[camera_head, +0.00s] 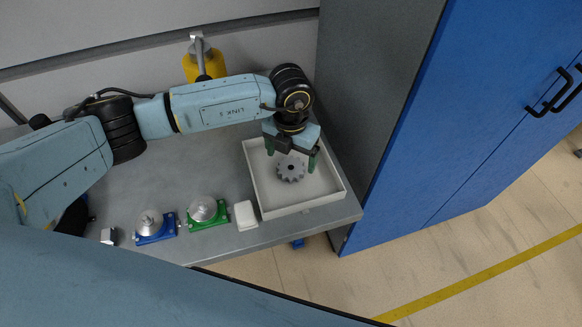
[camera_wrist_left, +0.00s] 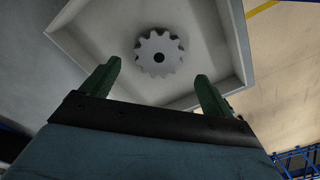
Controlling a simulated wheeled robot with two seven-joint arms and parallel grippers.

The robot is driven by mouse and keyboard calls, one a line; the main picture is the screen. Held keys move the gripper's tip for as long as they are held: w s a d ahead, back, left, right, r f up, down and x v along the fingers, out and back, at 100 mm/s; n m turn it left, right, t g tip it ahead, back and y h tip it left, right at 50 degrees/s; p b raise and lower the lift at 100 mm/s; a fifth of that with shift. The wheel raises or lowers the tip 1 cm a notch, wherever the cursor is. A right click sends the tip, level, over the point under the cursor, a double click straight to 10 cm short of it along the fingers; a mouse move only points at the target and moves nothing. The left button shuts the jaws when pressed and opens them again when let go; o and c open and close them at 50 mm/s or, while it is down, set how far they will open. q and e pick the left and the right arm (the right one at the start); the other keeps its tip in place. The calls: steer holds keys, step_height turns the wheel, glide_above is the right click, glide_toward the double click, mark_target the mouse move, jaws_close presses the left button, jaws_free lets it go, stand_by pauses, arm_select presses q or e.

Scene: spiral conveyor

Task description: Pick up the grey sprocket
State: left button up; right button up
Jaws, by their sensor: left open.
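The grey sprocket (camera_head: 291,168) lies flat in a white tray (camera_head: 289,209) on the grey table. It is toothed with a dark centre hole. In the left wrist view the sprocket (camera_wrist_left: 159,54) shows ahead of the fingers, with the tray floor around it. My left gripper (camera_head: 290,160) is over the tray, its green fingers apart, one on each side of the sprocket in the head view. In the left wrist view the left gripper (camera_wrist_left: 157,80) has nothing between its fingertips. The height of the fingertips above the tray floor is hard to tell. My right gripper is not seen.
Left of the tray stand a white block (camera_head: 246,215), a green-based round fixture (camera_head: 204,211) and a blue-based one (camera_head: 151,226). A yellow object (camera_head: 205,66) stands at the back. A dark grey panel (camera_head: 368,90) and blue cabinet (camera_head: 450,120) rise close to the tray's right.

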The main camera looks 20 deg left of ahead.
mark_target(290, 169)
arm_select(q)
step_height(290, 169, down, 4)
steer(key=shift+a+f, duration=0.1)
steer(key=shift+f, duration=0.05)
steer(key=shift+c, duration=0.5)
steer(key=c, duration=1.1)
